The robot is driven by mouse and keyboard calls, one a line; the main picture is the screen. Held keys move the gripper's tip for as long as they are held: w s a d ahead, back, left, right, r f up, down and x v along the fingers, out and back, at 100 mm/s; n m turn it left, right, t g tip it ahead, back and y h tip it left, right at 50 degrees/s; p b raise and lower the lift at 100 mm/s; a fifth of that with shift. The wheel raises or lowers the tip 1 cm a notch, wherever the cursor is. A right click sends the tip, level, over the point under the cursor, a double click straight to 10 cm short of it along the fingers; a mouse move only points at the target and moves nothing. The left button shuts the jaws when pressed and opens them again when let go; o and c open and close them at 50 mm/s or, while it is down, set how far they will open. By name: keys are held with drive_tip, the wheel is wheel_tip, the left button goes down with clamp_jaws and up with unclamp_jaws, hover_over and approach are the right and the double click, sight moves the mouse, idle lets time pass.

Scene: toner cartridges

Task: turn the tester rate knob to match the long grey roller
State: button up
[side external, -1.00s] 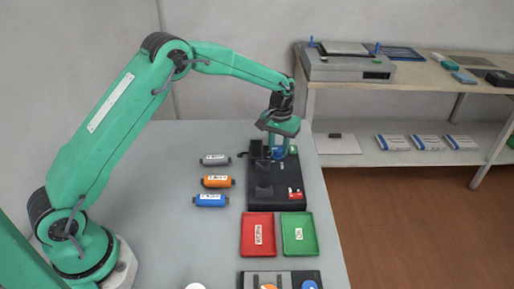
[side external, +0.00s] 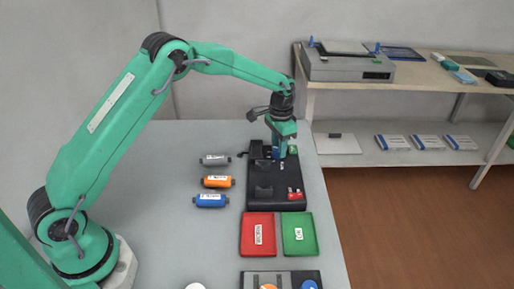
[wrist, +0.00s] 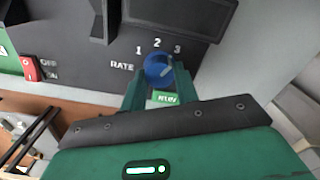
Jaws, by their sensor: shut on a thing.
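The grey roller (side external: 215,160) lies on the table left of the black tester (side external: 262,205), at the back of a row of rollers. The blue rate knob (wrist: 158,68) sits on the tester, below printed numbers 1, 2 and 3 and right of the word RATE. A pale mark on the knob points up and right, towards the 3 side. My gripper (wrist: 156,84) is shut on the knob, one finger on each side. In the side view my gripper (side external: 280,155) points down at the tester's far right corner and mostly hides the knob.
An orange roller (side external: 217,182) and a blue roller (side external: 211,201) lie nearer. A red tray (side external: 258,235) and a green tray (side external: 299,235) stand in front of the tester. A red OFF/ON switch (wrist: 29,68) is on the tester. The table's right edge is close.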

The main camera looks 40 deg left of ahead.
drive_tip(key=shift+r, duration=0.1)
drive_tip(key=o, duration=0.7)
drive_tip(key=shift+r, duration=0.1)
drive_tip(key=shift+r, duration=3.8)
